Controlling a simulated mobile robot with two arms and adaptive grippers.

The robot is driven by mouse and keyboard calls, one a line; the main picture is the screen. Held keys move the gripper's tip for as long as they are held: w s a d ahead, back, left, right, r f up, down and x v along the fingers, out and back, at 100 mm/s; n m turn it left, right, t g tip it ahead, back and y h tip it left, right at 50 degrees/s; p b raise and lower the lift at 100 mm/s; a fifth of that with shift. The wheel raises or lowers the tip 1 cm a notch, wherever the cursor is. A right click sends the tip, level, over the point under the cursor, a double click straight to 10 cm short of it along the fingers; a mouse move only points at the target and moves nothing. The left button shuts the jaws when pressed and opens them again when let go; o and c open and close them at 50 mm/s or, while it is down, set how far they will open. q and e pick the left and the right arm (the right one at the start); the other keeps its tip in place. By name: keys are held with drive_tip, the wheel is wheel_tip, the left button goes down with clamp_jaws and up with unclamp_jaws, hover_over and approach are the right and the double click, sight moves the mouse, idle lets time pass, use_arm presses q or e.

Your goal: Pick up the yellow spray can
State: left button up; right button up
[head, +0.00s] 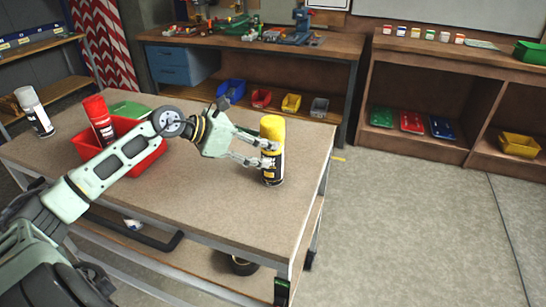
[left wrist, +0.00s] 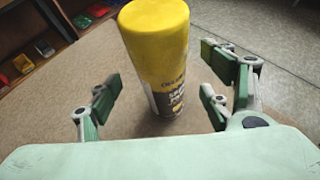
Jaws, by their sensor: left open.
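The yellow spray can (head: 272,150) has a yellow cap and a dark printed label. It stands upright near the right edge of the table (head: 225,215). My left gripper (head: 268,154) is open at the can, with its fingers reaching toward it from the left in the head view. In the left wrist view the can (left wrist: 158,55) stands ahead and between the open fingers of my gripper (left wrist: 160,103), with a gap visible on the finger sides. Its lower part shows its label. My right gripper is not in view.
A red bin (head: 150,158) with a red spray can (head: 99,120) stands left on the table, behind my arm. A white spray can (head: 34,111) stands at the far left. A workbench (head: 335,58) and shelves (head: 440,55) are behind. The floor at right is clear.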

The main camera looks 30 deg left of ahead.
use_arm(q)
drive_tip(key=p+x, duration=0.2)
drive_tip(key=x, duration=0.2)
drive_tip(key=shift+w+d+f, duration=0.15)
drive_tip(key=shift+w+d, duration=0.05)
drive_tip(key=c, duration=1.5)
drive_tip(key=shift+c, duration=0.6)
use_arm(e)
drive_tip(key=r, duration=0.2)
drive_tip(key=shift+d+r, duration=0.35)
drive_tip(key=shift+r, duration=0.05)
